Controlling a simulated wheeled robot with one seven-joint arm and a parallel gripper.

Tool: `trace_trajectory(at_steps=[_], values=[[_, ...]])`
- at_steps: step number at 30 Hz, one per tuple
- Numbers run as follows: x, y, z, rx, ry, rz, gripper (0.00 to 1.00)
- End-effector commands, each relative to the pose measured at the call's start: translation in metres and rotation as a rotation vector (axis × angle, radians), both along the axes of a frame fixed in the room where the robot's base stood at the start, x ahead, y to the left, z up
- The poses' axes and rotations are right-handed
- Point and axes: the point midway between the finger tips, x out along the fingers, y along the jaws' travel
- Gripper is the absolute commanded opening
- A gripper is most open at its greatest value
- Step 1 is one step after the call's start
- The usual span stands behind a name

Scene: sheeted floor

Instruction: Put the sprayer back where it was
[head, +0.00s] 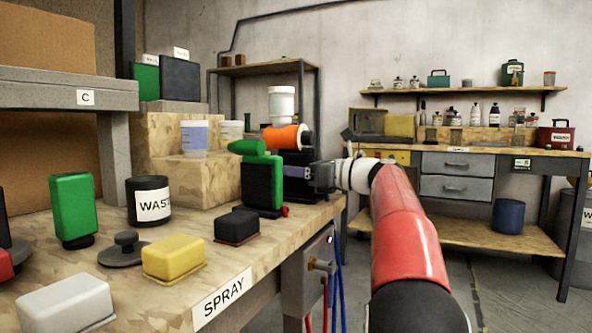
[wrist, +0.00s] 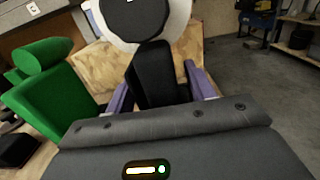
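The sprayer (head: 281,137) has an orange barrel, a white cup on top and a dark body. It is above the far right end of the workbench, behind a green and black tool. My gripper (head: 296,172) reaches in from the right at the sprayer's dark lower part. The cup's white rim and dark round face show above the handle. Whether the sprayer's base touches the bench is hidden.
The green and black tool (head: 262,180) stands just left of my gripper. A black block (head: 237,226), a yellow block (head: 173,257) and a WASTE pot (head: 148,201) are on the bench (head: 130,290), whose front edge reads SPRAY. Wooden steps (head: 185,140) stand behind. Open floor lies right.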

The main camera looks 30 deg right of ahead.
Motion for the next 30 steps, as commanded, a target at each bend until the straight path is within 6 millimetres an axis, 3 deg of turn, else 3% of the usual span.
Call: trace_trajectory(at_steps=[10,22,30], values=[[-0.007,-0.006,0.001,0.001,0.001,-0.001,0.54],[-0.071,-0.056,-0.001,0.001,0.001,-0.003,0.54],[-0.093,-0.073,-0.002,0.0,0.0,0.0,0.54]])
